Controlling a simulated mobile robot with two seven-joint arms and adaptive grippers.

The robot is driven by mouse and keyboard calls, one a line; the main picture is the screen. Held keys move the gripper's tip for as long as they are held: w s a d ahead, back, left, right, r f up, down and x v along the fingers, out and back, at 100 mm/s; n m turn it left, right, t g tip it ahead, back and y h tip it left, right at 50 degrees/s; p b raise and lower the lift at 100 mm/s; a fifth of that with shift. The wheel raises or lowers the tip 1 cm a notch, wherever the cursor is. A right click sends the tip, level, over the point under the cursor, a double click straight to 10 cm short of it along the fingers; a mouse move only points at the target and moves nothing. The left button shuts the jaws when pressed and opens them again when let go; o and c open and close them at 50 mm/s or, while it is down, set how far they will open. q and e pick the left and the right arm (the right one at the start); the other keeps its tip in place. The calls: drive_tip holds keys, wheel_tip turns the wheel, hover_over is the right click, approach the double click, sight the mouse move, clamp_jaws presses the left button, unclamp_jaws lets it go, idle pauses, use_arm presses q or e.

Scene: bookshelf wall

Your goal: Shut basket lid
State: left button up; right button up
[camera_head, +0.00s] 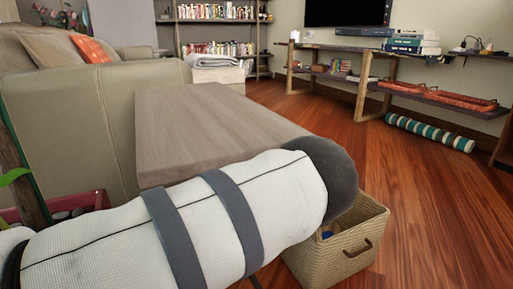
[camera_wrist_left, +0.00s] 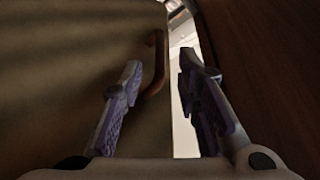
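A woven beige basket (camera_head: 340,243) with a brown handle stands on the floor at the lower right of the head view. Its top is open where it shows, with something blue and light inside. My arm hides its left and back parts, and I cannot make out a lid there. In the left wrist view my left gripper (camera_wrist_left: 160,65) is open, its fingers apart. A curved brown handle (camera_wrist_left: 156,62) lies between and beyond the fingers, beside a dim tan surface (camera_wrist_left: 60,70). I cannot tell whether this is the lid or a basket wall. My right gripper is not in view.
A wooden table (camera_head: 215,125) stands behind my arm, near the beige sofa (camera_head: 110,110). A dark brown surface (camera_wrist_left: 265,55) lies close to the gripper's right in the wrist view. Wooden floor (camera_head: 430,200) is clear to the right.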

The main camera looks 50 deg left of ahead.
use_arm(q)
drive_tip(key=shift+b+x, duration=0.4)
drive_tip(key=shift+x, duration=1.4)
clamp_jaws()
drive_tip(key=shift+w, duration=0.1)
